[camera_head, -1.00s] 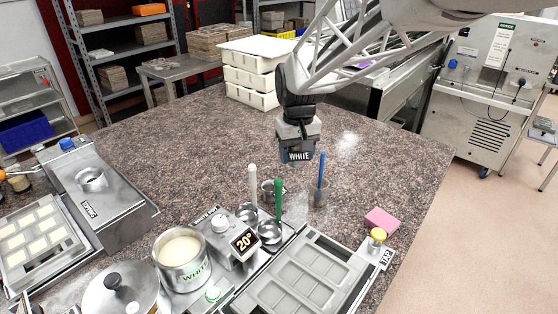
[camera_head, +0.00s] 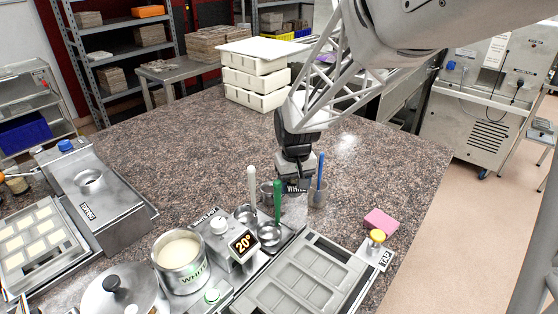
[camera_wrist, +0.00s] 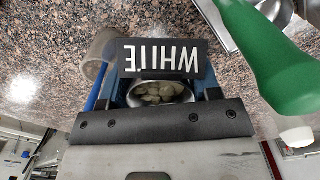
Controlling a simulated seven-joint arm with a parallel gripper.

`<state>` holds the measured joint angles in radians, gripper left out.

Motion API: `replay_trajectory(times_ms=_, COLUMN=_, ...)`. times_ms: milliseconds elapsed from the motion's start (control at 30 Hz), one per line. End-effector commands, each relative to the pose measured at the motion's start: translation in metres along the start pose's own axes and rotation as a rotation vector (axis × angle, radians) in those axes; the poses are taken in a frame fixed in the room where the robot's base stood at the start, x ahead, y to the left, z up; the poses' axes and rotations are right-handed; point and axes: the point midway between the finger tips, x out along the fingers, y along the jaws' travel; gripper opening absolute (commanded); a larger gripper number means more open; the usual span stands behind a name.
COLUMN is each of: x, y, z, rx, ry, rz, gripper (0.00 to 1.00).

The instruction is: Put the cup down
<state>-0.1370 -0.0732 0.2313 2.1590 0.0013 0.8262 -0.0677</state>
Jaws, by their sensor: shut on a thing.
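My gripper (camera_head: 294,180) hangs low over the granite counter and is shut on a cup with a black label reading WHITE (camera_head: 293,188). In the wrist view the label (camera_wrist: 165,58) appears upside down. Behind it the cup's round opening (camera_wrist: 160,93) shows pale pieces inside. My gripper's blue fingers flank the cup. Most of the cup is hidden by my gripper in the head view. I cannot tell whether its base touches the counter.
A grey pot with a blue-handled tool (camera_head: 318,195) stands close on the right. Green-handled (camera_head: 277,203) and white-handled (camera_head: 252,185) tools stand close on the left. A mould tray (camera_head: 300,280) and pink sponge (camera_head: 381,221) lie nearer.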

Motion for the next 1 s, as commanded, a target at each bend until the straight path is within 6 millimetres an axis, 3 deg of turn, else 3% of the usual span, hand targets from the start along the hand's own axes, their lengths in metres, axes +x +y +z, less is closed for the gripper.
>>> replay_trajectory(times_ms=100, x=0.022, y=0.000, z=0.000, rx=0.000, ry=-0.003, rz=0.000, gripper=0.32)
replay_trajectory(times_ms=300, x=0.043, y=0.000, z=0.000, rx=0.000, ry=-0.001, rz=0.000, gripper=0.32)
replay_trajectory(times_ms=767, x=0.048, y=0.000, z=0.000, rx=0.000, ry=-0.001, rz=0.000, gripper=0.32)
replay_trajectory(times_ms=1000, x=0.071, y=0.000, z=0.000, rx=0.000, ry=-0.003, rz=0.000, gripper=0.32)
